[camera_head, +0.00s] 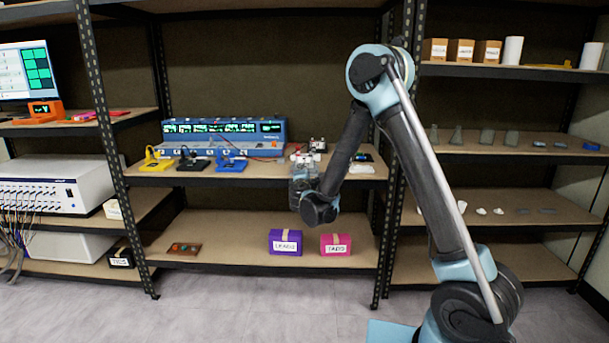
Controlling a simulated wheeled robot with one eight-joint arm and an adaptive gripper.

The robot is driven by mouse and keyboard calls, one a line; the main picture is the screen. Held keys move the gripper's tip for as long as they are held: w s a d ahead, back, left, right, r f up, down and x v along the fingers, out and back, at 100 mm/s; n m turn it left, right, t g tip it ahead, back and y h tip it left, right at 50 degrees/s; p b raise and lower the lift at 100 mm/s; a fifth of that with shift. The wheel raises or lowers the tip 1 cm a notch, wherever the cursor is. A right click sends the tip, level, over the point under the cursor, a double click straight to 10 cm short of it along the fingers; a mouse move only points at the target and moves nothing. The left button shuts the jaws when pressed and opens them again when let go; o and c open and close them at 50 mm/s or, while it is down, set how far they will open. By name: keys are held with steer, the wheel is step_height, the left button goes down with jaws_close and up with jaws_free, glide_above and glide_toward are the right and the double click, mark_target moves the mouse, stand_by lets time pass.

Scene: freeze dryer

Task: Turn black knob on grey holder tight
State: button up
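My arm reaches to the middle shelf, and my gripper (303,160) is at its front edge, right of the blue instrument. The fingers are small, dark and partly merged with the things behind them, so I cannot tell whether they are open, shut or touching anything. A small grey and black device (318,145) stands on the shelf just behind and to the right of the gripper. It may be the grey holder, but I cannot make out a black knob on it. The gripper and forearm hide part of this area.
Yellow (157,160), black (193,163) and blue (232,162) holders stand left of my gripper before the long blue instrument (225,138). A white piece (361,169) lies right of my forearm. Purple (285,242) and pink (335,244) boxes sit below. Shelf posts (106,140) flank the bay.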

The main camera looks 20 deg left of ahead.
steer(key=shift+d+f, duration=0.1)
steer(key=shift+d, duration=0.2)
steer(key=o, duration=1.1)
steer(key=shift+w, duration=0.1)
steer(key=shift+c, duration=0.2)
steer(key=shift+a, duration=0.1)
steer(key=v, duration=1.2)
steer(key=shift+a, duration=0.1)
